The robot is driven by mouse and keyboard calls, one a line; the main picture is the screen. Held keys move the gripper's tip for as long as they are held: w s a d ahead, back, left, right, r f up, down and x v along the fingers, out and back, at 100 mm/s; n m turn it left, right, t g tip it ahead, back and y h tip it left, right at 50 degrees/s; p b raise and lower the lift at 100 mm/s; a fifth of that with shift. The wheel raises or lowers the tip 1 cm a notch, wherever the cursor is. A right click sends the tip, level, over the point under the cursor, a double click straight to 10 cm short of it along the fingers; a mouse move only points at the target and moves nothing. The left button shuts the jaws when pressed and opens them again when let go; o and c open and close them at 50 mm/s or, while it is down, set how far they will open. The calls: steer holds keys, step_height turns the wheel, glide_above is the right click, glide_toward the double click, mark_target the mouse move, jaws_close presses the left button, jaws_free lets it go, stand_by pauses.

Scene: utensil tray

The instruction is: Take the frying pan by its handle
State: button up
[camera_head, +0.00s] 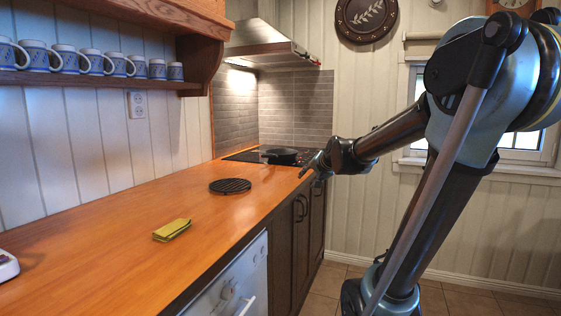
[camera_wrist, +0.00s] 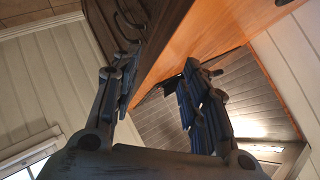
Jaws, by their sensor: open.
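The black frying pan (camera_head: 281,155) sits on the dark cooktop (camera_head: 243,156) at the far end of the counter in the head view. Its handle is hard to make out there, as my gripper and the dark cooktop merge with it. My gripper (camera_head: 311,168) is just right of the pan, by the counter's front edge. In the wrist view my gripper (camera_wrist: 161,62) has its two dark fingers spread apart with nothing held between them. The counter edge shows between and beyond the fingers. I cannot clearly pick out the pan in the wrist view.
A round black trivet (camera_head: 230,186) and a folded yellow cloth (camera_head: 172,230) lie on the wooden counter (camera_head: 110,235). Dark cabinets (camera_head: 306,215) and a white dishwasher (camera_head: 235,285) stand below. A range hood (camera_head: 268,45) hangs above the cooktop. The counter between cloth and trivet is clear.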

steer(key=w+a+r+m+t+y, duration=0.2)
steer(key=w+a+r+m, duration=0.15)
steer(key=w+a, duration=0.35)
steer(key=w+a+r+m+t+y, duration=0.15)
steer(key=w+a+m, duration=0.3)
steer(key=w, duration=0.55)
glide_toward(267, 156)
steer(key=shift+h, duration=0.25)
steer(key=x, duration=0.2)
steer(key=a+x, duration=0.1)
steer(key=x, duration=0.1)
steer(key=shift+a, duration=0.1)
steer(key=shift+d+x, duration=0.15)
steer(key=shift+x, duration=1.15)
steer(key=shift+d+x, duration=0.15)
steer(key=shift+x, duration=1.2)
steer(key=shift+w+r, duration=0.1)
steer(key=shift+w, duration=0.05)
jaws_close()
